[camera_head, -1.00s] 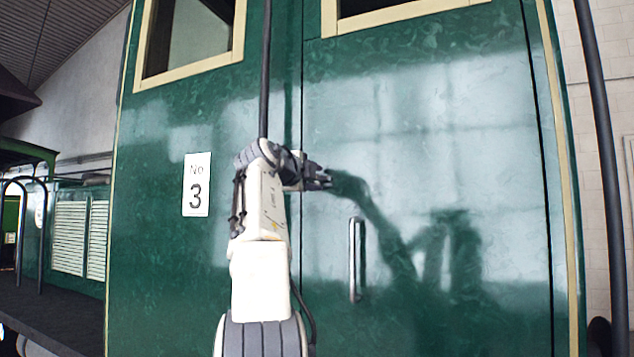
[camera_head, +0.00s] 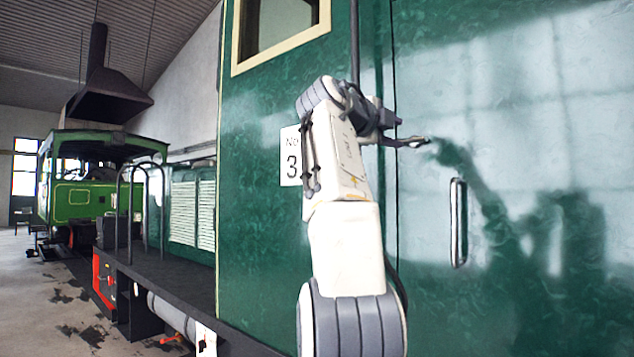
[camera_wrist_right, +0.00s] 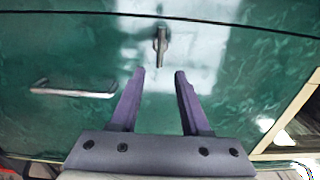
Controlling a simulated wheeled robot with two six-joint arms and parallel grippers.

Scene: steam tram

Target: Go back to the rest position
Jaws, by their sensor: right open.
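My right arm rises in front of the green tram cab in the head view. My right gripper (camera_head: 418,142) points to the right, in front of the green door panel (camera_head: 510,100). In the right wrist view my right gripper (camera_wrist_right: 160,75) has its two fingers apart with nothing between them. A metal door handle (camera_head: 458,222) is fixed upright on the panel, below and right of the gripper in the head view. The handle also shows at the left of the right wrist view (camera_wrist_right: 72,91). My left gripper is not in view.
A dark handrail (camera_head: 354,40) runs up the cab beside my arm. The number plate (camera_head: 291,156) is partly hidden by my arm. A black running board (camera_head: 180,285) with rails extends left. A green locomotive (camera_head: 75,200) stands farther back. Floor at lower left (camera_head: 30,300) is open.

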